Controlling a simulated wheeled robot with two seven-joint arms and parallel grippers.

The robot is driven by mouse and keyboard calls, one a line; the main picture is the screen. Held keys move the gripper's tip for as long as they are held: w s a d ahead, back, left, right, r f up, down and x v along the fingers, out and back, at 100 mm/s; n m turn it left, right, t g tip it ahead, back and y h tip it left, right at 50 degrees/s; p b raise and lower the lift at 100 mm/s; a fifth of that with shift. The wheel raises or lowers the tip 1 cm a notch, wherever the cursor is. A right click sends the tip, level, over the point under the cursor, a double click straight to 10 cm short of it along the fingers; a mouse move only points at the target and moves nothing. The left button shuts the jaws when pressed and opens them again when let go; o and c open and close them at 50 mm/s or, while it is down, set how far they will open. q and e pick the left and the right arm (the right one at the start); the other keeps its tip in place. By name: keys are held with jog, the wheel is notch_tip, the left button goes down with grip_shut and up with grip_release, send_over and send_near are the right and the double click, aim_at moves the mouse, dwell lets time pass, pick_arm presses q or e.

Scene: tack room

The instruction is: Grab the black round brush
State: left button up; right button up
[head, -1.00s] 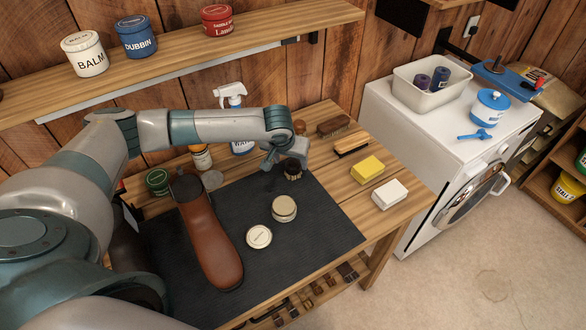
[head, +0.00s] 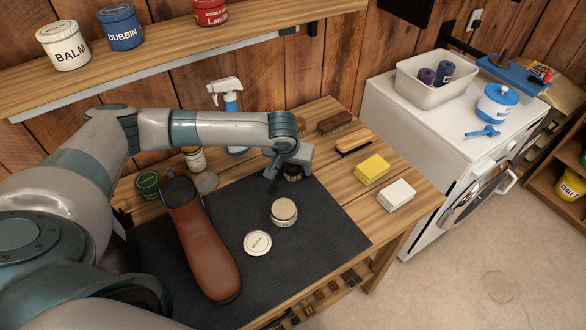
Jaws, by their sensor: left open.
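The black round brush (head: 293,178) stands at the back edge of the dark mat on the wooden bench. Only its dark lower part shows, because my left gripper (head: 286,168) covers its top. The left gripper is open and points down at the brush. I cannot tell whether its fingers are around the brush or just above it. My right gripper is not in view.
A brown boot (head: 206,245), an open tin (head: 284,212) and its lid (head: 257,243) are on the mat (head: 325,235). A wooden brush (head: 335,122), a yellow sponge (head: 372,169) and a white block (head: 397,195) lie right. A spray bottle (head: 231,105) stands behind the arm.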

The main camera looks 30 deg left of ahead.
pick_arm(q)
jog(key=c, duration=1.1)
jog(key=shift+r, duration=0.2)
jog(key=shift+r+b, duration=0.3)
jog(key=r, duration=0.1)
jog(key=r+b, duration=0.1)
jog(key=r, duration=0.1)
jog(key=shift+w+d+r+b, duration=0.15)
jog(key=shift+w+d+b, duration=0.15)
jog(key=shift+d, duration=0.1)
jog(key=w+d+r+b, duration=0.3)
jog(key=w+d+r, duration=0.2)
jog(key=d, duration=0.4)
jog(key=shift+w+d+r, duration=0.15)
jog(key=shift+r, duration=0.7)
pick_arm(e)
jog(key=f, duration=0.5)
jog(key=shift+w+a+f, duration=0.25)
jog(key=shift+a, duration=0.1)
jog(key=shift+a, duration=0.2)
